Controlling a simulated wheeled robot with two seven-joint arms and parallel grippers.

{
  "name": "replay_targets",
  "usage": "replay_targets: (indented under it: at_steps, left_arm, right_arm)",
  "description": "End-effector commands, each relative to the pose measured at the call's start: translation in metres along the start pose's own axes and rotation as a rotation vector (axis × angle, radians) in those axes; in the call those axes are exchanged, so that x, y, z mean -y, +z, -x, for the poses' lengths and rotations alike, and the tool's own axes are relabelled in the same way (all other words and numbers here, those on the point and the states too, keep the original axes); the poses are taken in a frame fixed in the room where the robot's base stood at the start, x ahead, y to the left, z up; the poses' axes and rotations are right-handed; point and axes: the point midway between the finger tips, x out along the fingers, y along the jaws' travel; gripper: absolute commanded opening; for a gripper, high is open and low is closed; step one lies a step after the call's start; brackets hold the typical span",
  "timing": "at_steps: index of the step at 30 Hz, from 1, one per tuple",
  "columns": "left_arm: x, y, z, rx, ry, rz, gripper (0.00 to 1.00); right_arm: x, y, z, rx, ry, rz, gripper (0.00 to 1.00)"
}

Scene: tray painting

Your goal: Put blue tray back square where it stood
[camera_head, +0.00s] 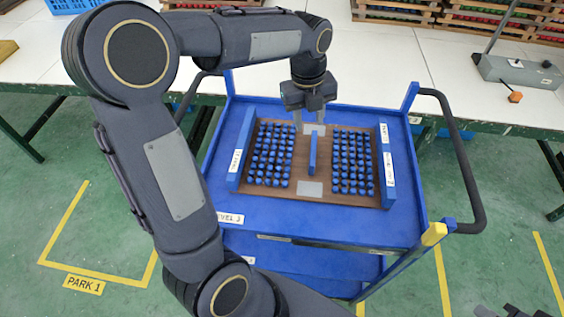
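The tray, with a brown floor (288,192) and blue side walls (242,148), lies flat on the top deck of a blue cart (300,220). Two blocks of small blue pieces (268,153) (352,160) stand in it. A blue bar (313,153) runs along its middle between two pale plates. It looks roughly in line with the deck. My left gripper (309,118) points down over the tray's far edge, near the far plate. Its fingers are apart with nothing seen between them. Dark parts at the bottom right, possibly my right gripper (514,311), are mostly cut off.
A white table (380,65) stands behind the cart. It holds wooden crates (480,18), a blue crate (75,5) and a grey box with a lever (518,70). The cart has dark handles (468,165) at its sides. Yellow lines mark the green floor.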

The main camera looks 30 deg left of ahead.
Motion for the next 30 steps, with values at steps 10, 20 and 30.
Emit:
replay_targets:
  at_steps: [10,20,30]
  left_arm:
    - [-0.09,-0.087,0.038,-0.161,-0.253,1.258,0.36]
    - [-0.134,-0.157,0.019,-0.491,-0.337,2.195,0.36]
    - [-0.138,-0.168,0.013,-0.575,-0.329,2.37,0.36]
  right_arm:
    - [0.0,0.0,0.0,0.0,0.0,0.0,0.0]
    - [0.0,0.0,0.0,0.0,0.0,0.0,0.0]
    - [0.0,0.0,0.0,0.0,0.0,0.0,0.0]
